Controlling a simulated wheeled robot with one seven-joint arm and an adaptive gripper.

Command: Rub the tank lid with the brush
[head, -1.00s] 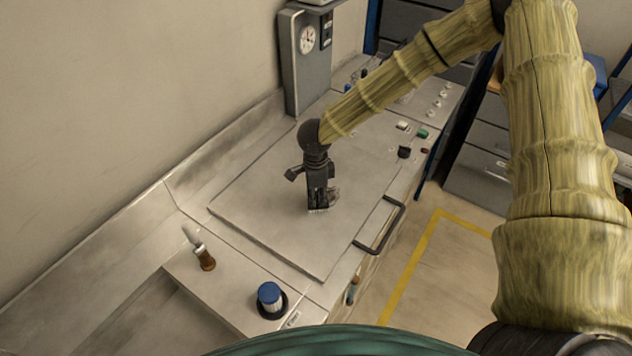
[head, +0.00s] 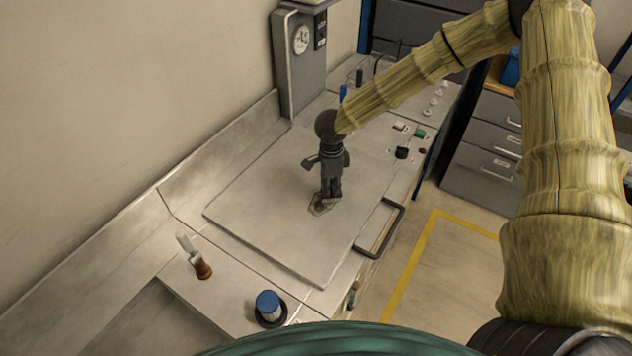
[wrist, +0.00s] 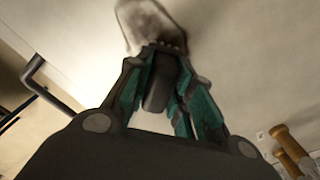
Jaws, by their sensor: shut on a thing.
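The tank lid (head: 270,230) is a large flat grey-beige plate on the bench, with a dark bar handle (head: 384,230) at its right side. My gripper (head: 329,192) points down over the middle of the lid, shut on the brush. In the wrist view, the dark brush (wrist: 156,95) sits between the teal fingers, its far end close to the lid; I cannot tell whether it touches. The brush is mostly hidden by my gripper in the head view.
A grey gauge column (head: 300,60) rises at the back. Small switches (head: 402,152) line the right side. The lid's left part is clear.

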